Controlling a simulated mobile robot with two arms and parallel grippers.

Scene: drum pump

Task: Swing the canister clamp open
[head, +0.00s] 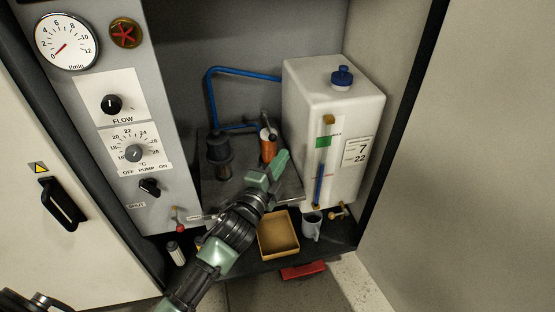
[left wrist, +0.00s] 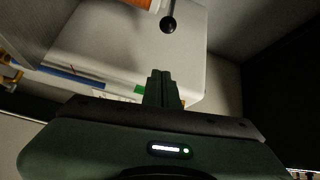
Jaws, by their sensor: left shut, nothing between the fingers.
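An orange canister (head: 267,150) stands on the grey metal shelf plate inside the cabinet, with a grey metal part above it and a dark knob beside it. In the left wrist view the orange canister (left wrist: 140,3) shows only at the top edge. A lever with a black ball knob (left wrist: 168,24) is beside it, probably the clamp handle. My left gripper (head: 277,166) is shut and empty, just in front and to the right of the canister, apart from the knob. Its closed fingers also show in the left wrist view (left wrist: 160,75). The clamp's joint is too small to make out. My right gripper is not in view.
A white tank (head: 300,100) with a blue cap stands at the right. A dark pump-like cylinder (head: 218,153) is left of the canister. Below are a tan tray (head: 293,250), a grey mug (head: 311,225) and a red block (head: 303,270). The control panel (head: 165,100) bounds the left side.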

